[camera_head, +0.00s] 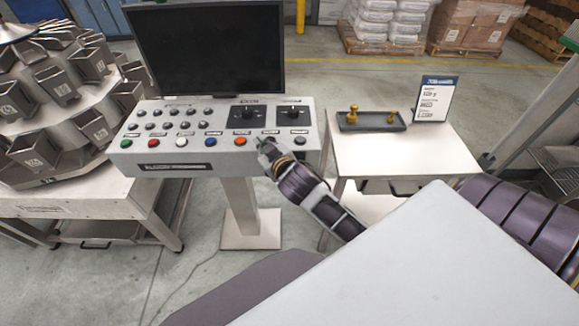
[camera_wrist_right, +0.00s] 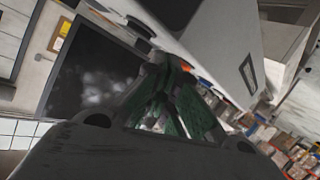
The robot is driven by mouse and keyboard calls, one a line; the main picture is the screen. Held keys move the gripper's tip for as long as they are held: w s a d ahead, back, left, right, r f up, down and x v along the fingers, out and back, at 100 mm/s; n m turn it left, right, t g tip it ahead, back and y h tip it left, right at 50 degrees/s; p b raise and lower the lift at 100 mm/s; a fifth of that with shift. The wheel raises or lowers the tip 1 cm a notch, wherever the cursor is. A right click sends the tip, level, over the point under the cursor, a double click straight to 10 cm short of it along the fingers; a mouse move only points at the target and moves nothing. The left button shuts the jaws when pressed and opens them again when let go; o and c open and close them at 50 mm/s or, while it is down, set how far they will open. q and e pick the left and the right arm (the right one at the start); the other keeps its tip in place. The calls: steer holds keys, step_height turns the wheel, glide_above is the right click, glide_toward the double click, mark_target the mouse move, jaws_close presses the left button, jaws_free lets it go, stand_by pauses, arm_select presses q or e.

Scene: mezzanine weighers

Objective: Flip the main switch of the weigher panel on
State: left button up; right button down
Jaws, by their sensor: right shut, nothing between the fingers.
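The weigher panel (camera_head: 170,160) is a light grey sloped console on a post, below a dark monitor (camera_head: 207,47). Its top carries two black switch plates with knobs, a left one (camera_head: 248,113) and a right one (camera_head: 293,114). Several small black knobs and a row of coloured buttons are also on it. The labels are too small to read, so I cannot tell which is the main switch. My right gripper (camera_head: 267,150) is shut and empty at the panel's front right, over the lower buttons. In the wrist view its green fingers (camera_wrist_right: 172,105) are beside the panel (camera_wrist_right: 215,40); contact is unclear.
A white table (camera_head: 400,153) stands right of the panel, with a dark tray (camera_head: 371,122) of brass weights and a sign (camera_head: 436,99). A multihead weigher (camera_head: 60,100) stands at the left. Pallets with sacks (camera_head: 388,20) and boxes (camera_head: 470,25) are behind.

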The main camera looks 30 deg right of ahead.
steer(key=w+a+r+n+t+y, duration=0.1)
steer(key=a+r+n+t+y, duration=0.25)
steer(key=r, duration=0.55)
steer(key=w+a+r+n+t+y, duration=0.25)
steer(key=a+r+n+y, duration=0.25)
steer(key=r, duration=0.4)
steer(key=s+a+r+n+g+y, duration=0.3)
steer(key=s+a+n+g+y, duration=0.6)
steer(key=a+n+g+y, duration=0.65)
steer(key=s+d+f+n+g+h, duration=0.2)
steer(key=d+f+n+g+h, duration=0.45)
steer(key=f+h, duration=0.7)
steer(key=w+d+m+h, duration=0.1)
steer(key=d+h, duration=0.3)
steer(key=d, duration=0.7)
steer(key=w+d+f+m+t+h, duration=0.1)
steer(key=d+h, duration=0.4)
steer(key=d, duration=0.7)
steer(key=shift+d+f+m+t, duration=0.25)
steer(key=shift+m+t, duration=0.05)
steer(key=shift+m, duration=0.45)
